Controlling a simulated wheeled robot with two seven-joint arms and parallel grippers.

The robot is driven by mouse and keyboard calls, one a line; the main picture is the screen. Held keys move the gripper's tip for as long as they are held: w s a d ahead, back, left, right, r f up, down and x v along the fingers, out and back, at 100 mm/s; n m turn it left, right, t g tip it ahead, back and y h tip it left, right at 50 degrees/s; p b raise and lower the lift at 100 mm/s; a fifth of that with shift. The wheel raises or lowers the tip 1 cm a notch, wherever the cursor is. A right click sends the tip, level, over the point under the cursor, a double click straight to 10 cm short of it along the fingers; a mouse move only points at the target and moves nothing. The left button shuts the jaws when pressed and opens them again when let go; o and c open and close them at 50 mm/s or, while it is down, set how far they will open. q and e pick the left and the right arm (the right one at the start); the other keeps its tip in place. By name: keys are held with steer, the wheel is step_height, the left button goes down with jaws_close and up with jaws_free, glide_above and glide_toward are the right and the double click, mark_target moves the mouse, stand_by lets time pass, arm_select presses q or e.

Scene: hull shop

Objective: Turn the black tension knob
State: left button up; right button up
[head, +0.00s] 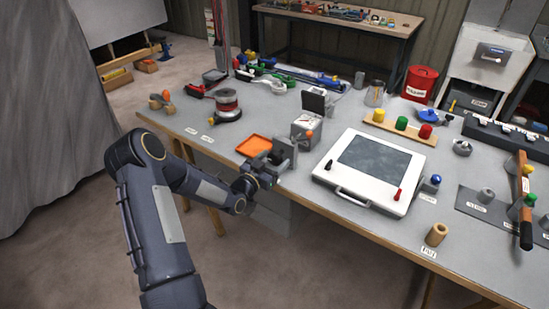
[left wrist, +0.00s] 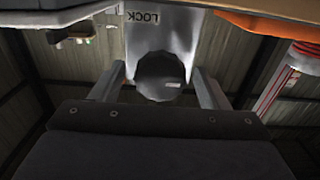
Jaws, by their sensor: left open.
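My left gripper (head: 283,160) is at the table's near edge, just in front of the orange tray and the grey box. It is open. In the left wrist view its two fingers (left wrist: 164,90) stand on either side of a dark round knob-like part (left wrist: 160,72) on a grey fixture (left wrist: 158,28) with an upside-down LOCK label. I cannot tell whether the fingers touch it, or whether it is the black tension knob. In the head view my gripper hides most of this spot. My right gripper is not in view.
The orange tray (head: 254,146) lies beside the gripper. A grey box (head: 306,127) stands behind it. A white framed panel (head: 352,197) with small black and red knobs is to the right. A red reel (head: 228,106) sits further left. The table's front left is mostly clear.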

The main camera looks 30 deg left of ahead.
arm_select(q)
steer(key=shift+w, duration=0.55)
steer(key=shift+c, duration=0.3)
steer(key=c, duration=0.9)
steer(key=shift+f+b, duration=0.15)
steer(key=shift+b, duration=0.3)
steer(key=shift+c, duration=0.2)
steer(key=m+b, duration=1.4)
steer(key=b, duration=1)
steer(key=shift+f, duration=0.15)
steer(key=shift+r+m+b, duration=0.2)
steer(key=shift+m+b, duration=0.8)
steer(key=shift+b, duration=0.45)
